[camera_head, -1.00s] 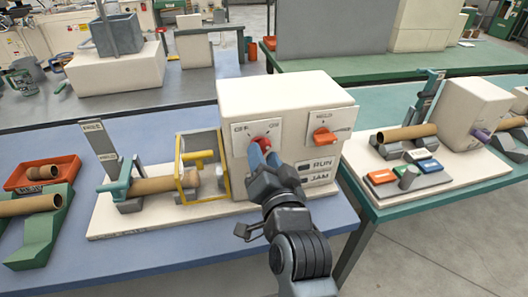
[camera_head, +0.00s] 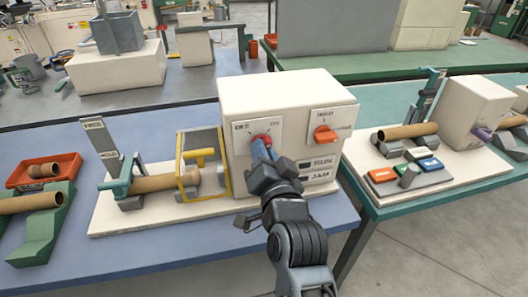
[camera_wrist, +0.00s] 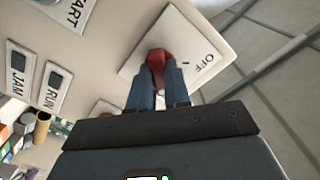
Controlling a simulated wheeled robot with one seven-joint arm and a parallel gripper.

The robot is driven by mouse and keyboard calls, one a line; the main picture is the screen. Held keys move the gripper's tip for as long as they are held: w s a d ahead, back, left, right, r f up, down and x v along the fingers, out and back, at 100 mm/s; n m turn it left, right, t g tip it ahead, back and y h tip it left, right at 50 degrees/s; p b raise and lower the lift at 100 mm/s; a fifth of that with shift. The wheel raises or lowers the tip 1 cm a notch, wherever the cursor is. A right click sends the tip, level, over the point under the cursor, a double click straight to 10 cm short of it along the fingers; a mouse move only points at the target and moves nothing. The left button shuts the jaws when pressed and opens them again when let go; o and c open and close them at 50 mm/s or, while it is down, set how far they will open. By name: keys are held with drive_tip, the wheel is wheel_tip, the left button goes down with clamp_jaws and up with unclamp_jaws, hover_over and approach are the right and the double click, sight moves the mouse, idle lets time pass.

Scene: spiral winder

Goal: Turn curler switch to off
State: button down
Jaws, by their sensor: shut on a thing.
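The curler switch is a red knob (camera_head: 261,138) on the left plate (camera_head: 241,128) of the white machine box (camera_head: 285,92). The plate has an OFF label at its upper left and an ON label at its upper right. My gripper (camera_head: 262,147) is shut on the red knob, its two blue fingers on either side of it. In the wrist view the knob (camera_wrist: 158,57) sits between the fingertips, and the OFF label (camera_wrist: 204,64) shows to its right. The fingers hide part of the knob, so its exact pointing direction is hard to tell.
An orange knob (camera_head: 325,134) sits on the box's right plate, with RUN and JAM panels below. A yellow guard frame (camera_head: 185,170) and a brown tube (camera_head: 160,182) stand to the left. A second station (camera_head: 473,112) is on the right table.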

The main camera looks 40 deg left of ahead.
drive_tip(key=shift+f, duration=0.1)
drive_tip(key=shift+n+b, duration=4.55)
drive_tip(key=shift+n, duration=3.35)
drive_tip(key=c, duration=1.1)
unclamp_jaws()
